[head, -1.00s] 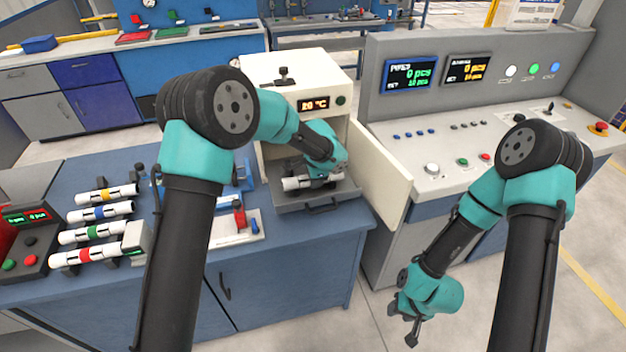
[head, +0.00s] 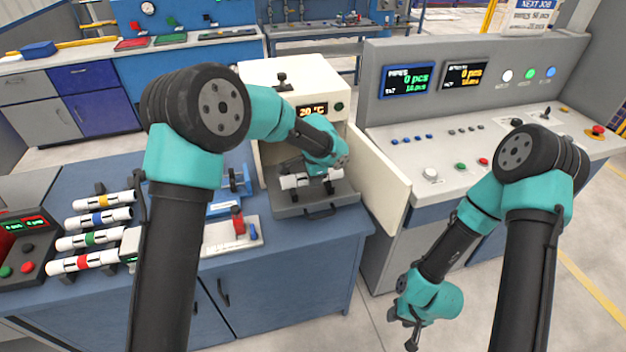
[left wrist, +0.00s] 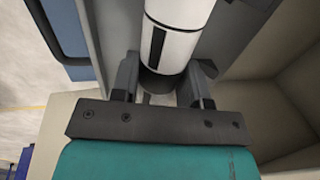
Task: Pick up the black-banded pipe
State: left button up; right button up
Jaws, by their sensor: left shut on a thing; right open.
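The black-banded pipe (head: 290,182) is a short white cylinder at the mouth of the white heating cabinet, over its grey drawer tray. In the left wrist view the white pipe (left wrist: 178,32) shows a black stripe, a thin ring and a dark part between the fingers. My left gripper (left wrist: 163,84) is shut on it; in the head view the gripper (head: 308,176) reaches in from above and partly covers the pipe. I cannot tell whether the pipe still touches the tray. My right gripper (head: 408,334) is open and empty, low over the floor at the right.
The cabinet (head: 290,75) has its door (head: 385,185) swung open to the right, close beside the left gripper. Several colour-banded pipes lie on a rack at the left, such as the red-banded one (head: 68,264). A control console (head: 440,140) stands at the right.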

pick_arm(q)
jog(key=s+d+r, duration=0.1)
jog(key=s, duration=1.4)
jog(key=shift+s, duration=0.25)
jog(key=shift+w+a+r, duration=0.1)
jog(key=shift+r, duration=0.05)
jog(key=w+a+n, duration=0.3)
jog(key=a+n, duration=0.2)
jog(key=a, duration=0.3)
jog(key=w+a+n+g+y, duration=0.1)
jog(key=w+a+n, duration=0.3)
jog(key=a, duration=0.5)
jog(key=shift+w+a+r+n, duration=0.2)
jog(key=shift+w+r+n, duration=0.1)
jog(key=shift+n, duration=0.5)
